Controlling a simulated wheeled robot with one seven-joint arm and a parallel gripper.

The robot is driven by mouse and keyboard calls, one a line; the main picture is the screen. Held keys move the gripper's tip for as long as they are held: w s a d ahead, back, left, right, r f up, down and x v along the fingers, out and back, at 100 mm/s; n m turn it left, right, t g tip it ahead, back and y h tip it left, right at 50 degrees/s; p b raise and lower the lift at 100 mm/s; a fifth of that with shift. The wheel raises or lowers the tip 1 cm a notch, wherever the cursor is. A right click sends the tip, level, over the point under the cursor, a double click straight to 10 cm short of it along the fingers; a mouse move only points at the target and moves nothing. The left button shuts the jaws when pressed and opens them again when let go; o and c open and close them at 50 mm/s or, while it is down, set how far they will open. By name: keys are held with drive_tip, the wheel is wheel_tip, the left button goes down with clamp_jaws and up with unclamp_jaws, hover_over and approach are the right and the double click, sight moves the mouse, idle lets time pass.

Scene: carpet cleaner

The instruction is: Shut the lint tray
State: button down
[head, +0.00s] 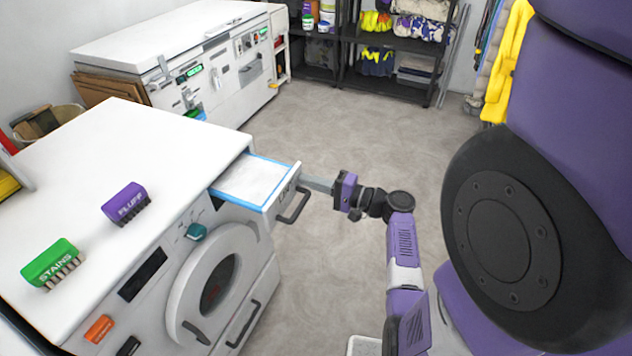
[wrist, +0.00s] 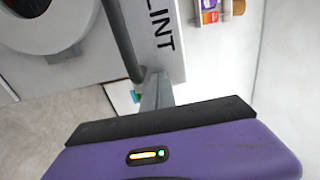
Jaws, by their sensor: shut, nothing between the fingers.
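The lint tray (head: 258,182) is a white drawer with a blue rim, pulled out from the top right of the white front-loading machine (head: 180,165). Its front panel has a dark bar handle (head: 293,206). In the wrist view the panel (wrist: 166,42) reads "LINT" and the dark handle (wrist: 122,40) runs beside the letters. My gripper (head: 306,182) is shut and empty, with its fingers at the tray's front, close to the upper part of the panel. The fingers also show in the wrist view (wrist: 157,92); I cannot tell whether they touch the panel.
A purple "FLUFF" brush (head: 125,203) and a green "STAINS" brush (head: 51,263) lie on the machine's top. The round door (head: 213,285) is below the tray. A white chest-like unit (head: 215,70) and dark shelves (head: 395,45) stand behind. Open floor (head: 345,130) lies right of the tray.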

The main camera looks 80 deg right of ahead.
sight(261, 166)
drive_tip(key=b+x, duration=0.5)
drive_tip(key=x, duration=1)
drive_tip(key=shift+w+d+f, duration=0.15)
drive_tip(key=shift+w, duration=0.25)
drive_tip(key=shift+s, duration=0.15)
drive_tip(key=shift+s, duration=0.1)
